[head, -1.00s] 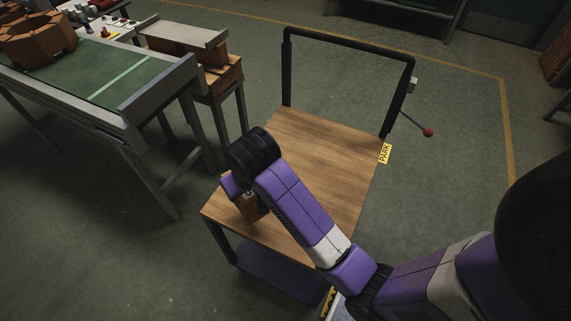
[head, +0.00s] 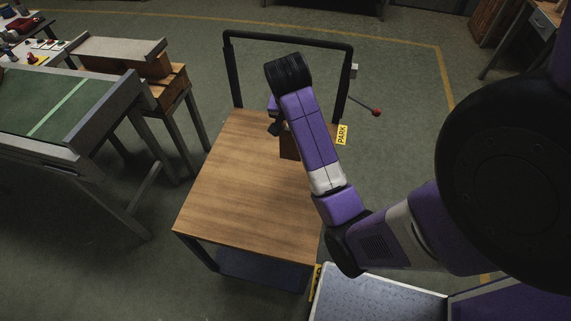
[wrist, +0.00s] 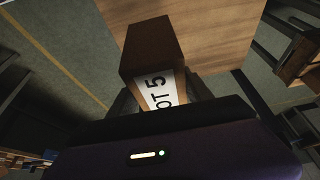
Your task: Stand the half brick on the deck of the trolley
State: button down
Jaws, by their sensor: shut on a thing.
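The half brick (head: 288,147) is a brown block, partly hidden behind my arm in the head view. In the wrist view the half brick (wrist: 151,45) shows a dark brown end and a white label reading "OT 5", the rest of the label being cut off. My gripper (head: 279,128) is shut on it, over the far right part of the trolley's deck. The wooden deck (head: 225,190) is otherwise bare and also shows behind the brick in the wrist view (wrist: 222,35). I cannot tell whether the brick touches the deck.
The trolley's black handle frame (head: 290,38) rises at the deck's far edge, close behind my gripper. A yellow PARK tag (head: 342,135) and a red-knobbed lever (head: 376,112) are at the right. A green-topped table (head: 45,115) stands left. The deck's near half is clear.

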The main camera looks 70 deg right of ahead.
notch_tip(320, 180, down, 16)
jog(key=shift+r, duration=0.1)
dwell(0.5)
jog(key=shift+c, duration=2.2)
grip_release()
